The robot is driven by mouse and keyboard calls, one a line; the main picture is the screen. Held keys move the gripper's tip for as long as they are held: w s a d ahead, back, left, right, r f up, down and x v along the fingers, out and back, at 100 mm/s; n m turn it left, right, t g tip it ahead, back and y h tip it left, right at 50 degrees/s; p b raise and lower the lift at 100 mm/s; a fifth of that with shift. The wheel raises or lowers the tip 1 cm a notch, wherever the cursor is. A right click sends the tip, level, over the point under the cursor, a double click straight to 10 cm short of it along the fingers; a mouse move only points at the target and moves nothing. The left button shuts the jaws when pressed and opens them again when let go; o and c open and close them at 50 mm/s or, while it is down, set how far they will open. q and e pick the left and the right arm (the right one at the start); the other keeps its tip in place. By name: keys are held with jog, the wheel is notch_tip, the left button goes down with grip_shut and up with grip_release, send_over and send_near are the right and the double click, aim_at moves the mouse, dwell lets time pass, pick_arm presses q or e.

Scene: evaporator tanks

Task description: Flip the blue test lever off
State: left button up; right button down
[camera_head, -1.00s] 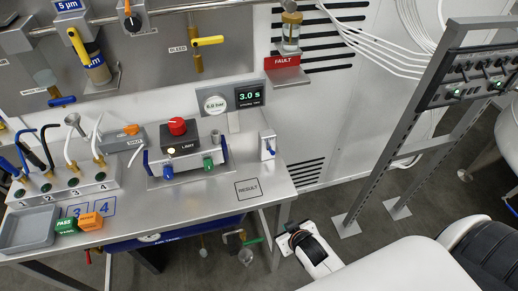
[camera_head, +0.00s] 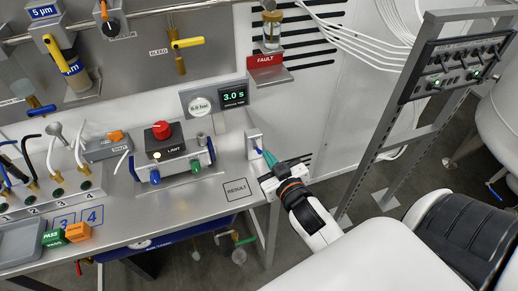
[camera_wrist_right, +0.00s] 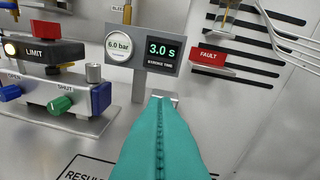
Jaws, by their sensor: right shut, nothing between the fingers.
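The blue test lever (camera_head: 258,150) sticks out from a small pale switch box (camera_head: 253,138) at the right end of the steel bench. My right gripper (camera_head: 267,155) has teal fingers and is shut and empty. Its tips are right beside the lever in the head view; I cannot tell whether they touch. In the right wrist view the closed fingers (camera_wrist_right: 158,120) point at the switch box, cover most of it and hide the lever. My left gripper is not in view.
Left of the switch box stands a unit with a red knob (camera_head: 161,130) and blue and green knobs. A gauge (camera_head: 200,106) and a 3.0 s display (camera_head: 233,96) stand behind. A red FAULT shelf (camera_head: 266,62) is above. The RESULT square (camera_head: 237,189) is bare.

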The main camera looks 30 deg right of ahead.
aim_at(253, 138)
jog(key=w+f+p, duration=0.1)
jog(key=w, duration=0.2)
jog(key=w+d+f+p, duration=0.1)
jog(key=w, duration=0.1)
jog(key=w+d+f, duration=0.1)
jog(key=w, duration=0.2)
jog(key=shift+w+f+p, duration=0.35)
jog(key=shift+f+p, duration=0.05)
jog(key=shift+s+f, duration=0.5)
jog(key=shift+f, duration=0.1)
jog(key=shift+f, duration=0.1)
